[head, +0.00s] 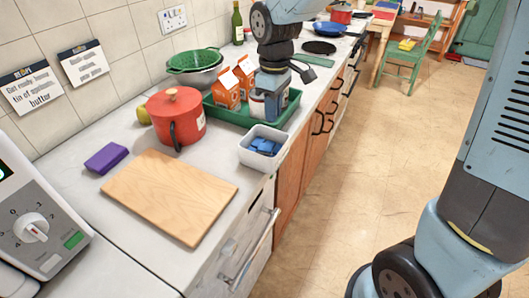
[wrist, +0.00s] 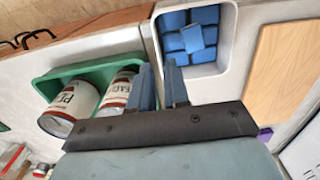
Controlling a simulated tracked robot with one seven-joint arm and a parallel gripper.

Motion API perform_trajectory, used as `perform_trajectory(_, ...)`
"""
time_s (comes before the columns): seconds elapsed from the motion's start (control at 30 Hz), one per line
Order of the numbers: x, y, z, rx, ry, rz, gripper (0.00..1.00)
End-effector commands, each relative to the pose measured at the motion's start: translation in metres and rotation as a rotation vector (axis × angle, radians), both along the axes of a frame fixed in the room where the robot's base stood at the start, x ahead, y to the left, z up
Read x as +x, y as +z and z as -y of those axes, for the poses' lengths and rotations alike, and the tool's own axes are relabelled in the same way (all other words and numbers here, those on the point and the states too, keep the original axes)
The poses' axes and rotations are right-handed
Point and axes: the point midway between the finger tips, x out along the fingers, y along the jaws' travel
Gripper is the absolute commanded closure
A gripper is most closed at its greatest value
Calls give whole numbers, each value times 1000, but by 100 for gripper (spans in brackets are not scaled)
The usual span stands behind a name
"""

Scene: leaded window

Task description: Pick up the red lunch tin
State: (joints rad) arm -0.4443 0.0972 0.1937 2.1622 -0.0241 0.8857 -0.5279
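A red lidded container (head: 177,118) with a wooden knob and a dark handle stands upright on the counter, left of the green tray. I cannot tell whether it is the lunch tin. A small red item (head: 385,12) lies far back on the wooden table, too small to make out. My gripper (head: 272,105) hangs over the green tray, right of the red container and apart from it. In the wrist view its two blue fingers (wrist: 162,72) show a narrow gap with nothing between them. Neither red thing can be made out in the wrist view.
The green tray (head: 224,115) holds orange cartons (head: 227,88) and labelled cans (wrist: 70,107). A white bin (head: 245,156) of blue blocks stands in front. A wooden board (head: 170,195), purple block (head: 106,158) and green colander (head: 194,59) surround the red container. The floor at right is open.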

Motion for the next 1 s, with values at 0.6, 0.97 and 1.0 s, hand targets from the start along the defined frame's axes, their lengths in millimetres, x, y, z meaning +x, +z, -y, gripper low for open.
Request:
perform_trajectory(0.6,3,-61,2,-1,-1,-1,84)
perform_trajectory(0.97,3,-69,2,1,-1,2,84)
perform_trajectory(1.0,3,-69,2,1,-1,2,87)
